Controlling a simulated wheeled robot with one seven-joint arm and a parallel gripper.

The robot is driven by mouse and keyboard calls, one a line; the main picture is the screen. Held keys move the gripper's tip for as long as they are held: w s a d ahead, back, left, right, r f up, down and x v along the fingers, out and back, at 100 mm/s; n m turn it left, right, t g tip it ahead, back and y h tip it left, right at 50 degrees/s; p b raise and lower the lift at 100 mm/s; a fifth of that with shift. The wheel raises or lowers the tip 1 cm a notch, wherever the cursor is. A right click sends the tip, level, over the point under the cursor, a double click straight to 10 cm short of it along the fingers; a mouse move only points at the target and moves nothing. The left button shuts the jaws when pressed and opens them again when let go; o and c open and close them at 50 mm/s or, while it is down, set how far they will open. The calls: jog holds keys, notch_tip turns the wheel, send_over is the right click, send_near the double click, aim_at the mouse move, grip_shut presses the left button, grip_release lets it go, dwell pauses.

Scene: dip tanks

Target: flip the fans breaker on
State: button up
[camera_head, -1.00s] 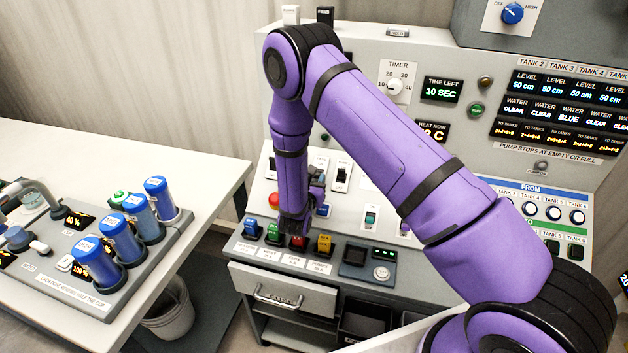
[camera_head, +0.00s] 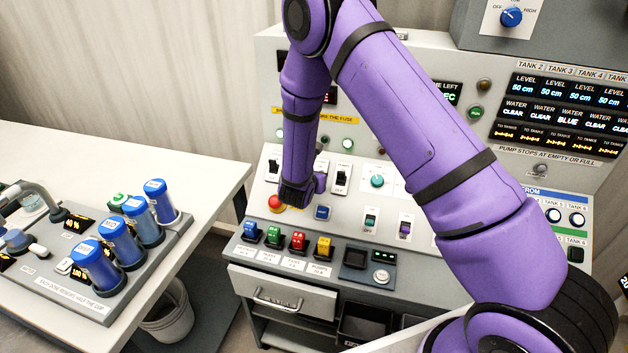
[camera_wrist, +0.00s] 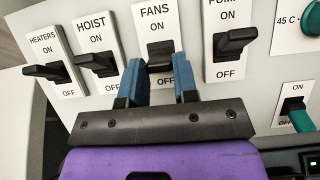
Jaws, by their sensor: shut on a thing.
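The fans breaker (camera_wrist: 160,52) is a dark lever on a white plate, with ON above and OFF below, in the middle of the wrist view. My gripper (camera_wrist: 159,76) has its two blue fingers on either side of this lever and is shut on it. I cannot tell clearly which way the lever is set. In the head view my gripper (camera_head: 304,192) is low against the breaker row, and its fingertips are hidden by my own wrist.
The heaters (camera_wrist: 45,72) and hoist (camera_wrist: 97,64) breakers are close on the left, and the pump breaker (camera_wrist: 234,42) is on the right. A side table (camera_head: 215,165) stands left.

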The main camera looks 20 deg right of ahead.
jog(key=g+y, duration=0.1)
jog(key=w+r+g+y, duration=0.1)
jog(key=g, duration=0.1)
jog(key=shift+d+r, duration=0.15)
jog(key=shift+d, duration=0.15)
jog(key=shift+w+d+r+g+y, duration=0.15)
jog(key=shift+w+g+y, duration=0.15)
jog(key=shift+g+y, duration=0.45)
jog(key=shift+w+d+g, duration=0.1)
jog(key=shift+g, duration=0.45)
jog(key=o, duration=0.9)
jog(key=v, duration=1)
jog(key=shift+s+r, duration=0.25)
jog(key=shift+r, duration=0.05)
